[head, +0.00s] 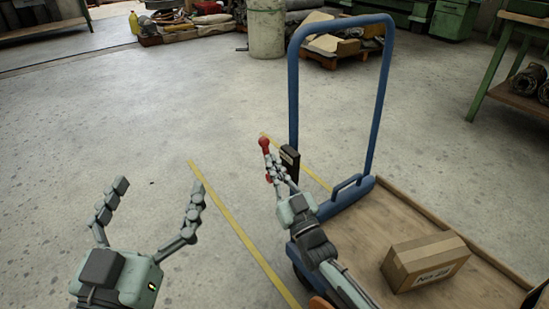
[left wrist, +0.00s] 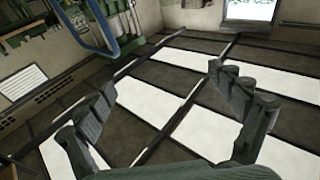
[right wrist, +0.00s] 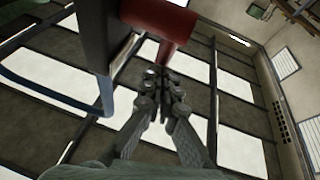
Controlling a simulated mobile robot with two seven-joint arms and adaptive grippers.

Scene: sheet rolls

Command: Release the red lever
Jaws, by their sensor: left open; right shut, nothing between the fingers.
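The red lever (head: 264,144) sits at a dark box (head: 289,160) on the side of the blue-handled cart (head: 292,100). Its red knob rises just beyond the tips of my right gripper (head: 273,174). In the right wrist view the red lever (right wrist: 165,18) is large above the fingertips of my right gripper (right wrist: 160,75). Those fingers are shut together with nothing between them; whether they touch the lever I cannot tell. My left gripper (head: 155,190) is open and empty over the floor left of the cart. Its spread fingers show in the left wrist view.
A cardboard box (head: 425,262) stands on the cart's wooden deck (head: 385,205). Yellow lines (head: 228,215) mark the concrete floor. A grey-green drum (head: 266,30) and a loaded pallet are at the back. A green workbench (head: 510,50) stands at right. The floor at left is clear.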

